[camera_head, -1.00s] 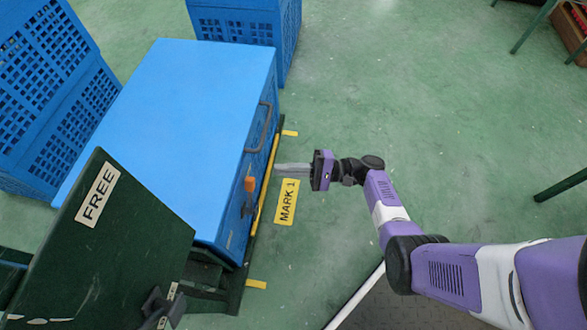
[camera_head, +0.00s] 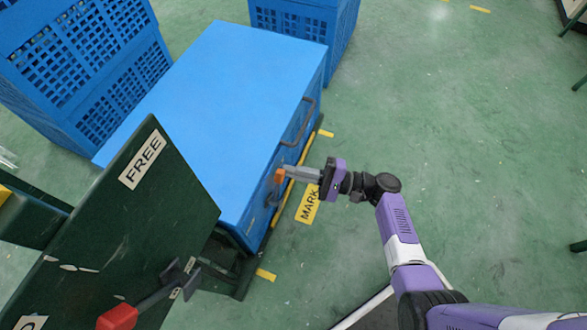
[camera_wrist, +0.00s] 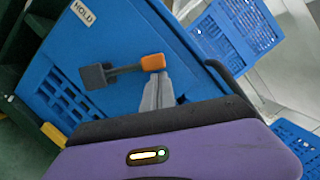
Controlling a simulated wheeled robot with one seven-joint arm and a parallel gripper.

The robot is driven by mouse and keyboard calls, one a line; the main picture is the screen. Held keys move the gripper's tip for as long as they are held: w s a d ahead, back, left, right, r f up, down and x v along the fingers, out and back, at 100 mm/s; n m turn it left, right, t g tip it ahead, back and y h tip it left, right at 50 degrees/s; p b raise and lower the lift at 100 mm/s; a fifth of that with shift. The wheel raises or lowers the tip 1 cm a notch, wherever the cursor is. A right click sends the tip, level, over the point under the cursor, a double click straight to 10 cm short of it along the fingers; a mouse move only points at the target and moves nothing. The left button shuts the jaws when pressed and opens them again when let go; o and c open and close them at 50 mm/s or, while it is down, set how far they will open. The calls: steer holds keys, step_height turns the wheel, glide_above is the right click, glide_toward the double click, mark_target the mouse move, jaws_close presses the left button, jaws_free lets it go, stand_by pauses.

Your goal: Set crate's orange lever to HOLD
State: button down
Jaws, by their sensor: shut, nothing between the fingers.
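The blue crate (camera_head: 235,95) stands on a dark green base in the head view. Its orange lever (camera_head: 279,176) is on its front side. In the wrist view the lever's orange tip (camera_wrist: 153,62) points right from a dark grey pivot. A HOLD label (camera_wrist: 83,13) is on the crate face, up and left of the lever. My gripper (camera_head: 288,171) is shut and empty, its fingertips right beside the orange tip. The shut fingers also show in the wrist view (camera_wrist: 155,80), just below the orange tip; whether they touch it I cannot tell.
A dark green panel (camera_head: 110,220) with a FREE label (camera_head: 143,160) and a red-tipped lever (camera_head: 118,316) stands at the left front. A dark handle (camera_head: 299,122) juts from the crate near my gripper. Blue perforated crates (camera_head: 75,60) stand behind.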

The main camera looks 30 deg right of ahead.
steer(key=shift+r, duration=0.1)
steer(key=shift+s+a+r+n+g+p, duration=0.3)
steer(key=shift+a+r+n+p, duration=0.2)
steer(key=shift+n, duration=0.35)
steer(key=shift+s+a+r+n+g+p, duration=0.2)
steer(key=shift+s+a+r+n+p, duration=0.2)
steer(key=shift+n, duration=0.45)
steer(key=n, duration=0.1)
steer(key=s+a+r+n+p, duration=0.1)
steer(key=shift+a+n+h, duration=0.3)
steer(key=a+n, duration=0.1)
steer(key=s+n, duration=0.1)
steer(key=shift+s+a+r+n+g, duration=0.2)
steer(key=shift+a+n+g, duration=0.1)
steer(key=shift+a+g, duration=0.1)
steer(key=shift+s+a+f+n+h, duration=0.1)
steer(key=shift+s+a+n+h, duration=0.3)
steer(key=shift+n, duration=0.2)
steer(key=shift+s+a+n+h, duration=0.25)
steer(key=shift+a+n, duration=0.2)
steer(key=shift+n, duration=0.15)
steer(key=shift+s+a+f, duration=0.1)
steer(key=shift+s+a, duration=0.2)
steer(key=shift+a, duration=0.1)
steer(key=shift+s+a, duration=0.1)
steer(key=shift+a, duration=0.05)
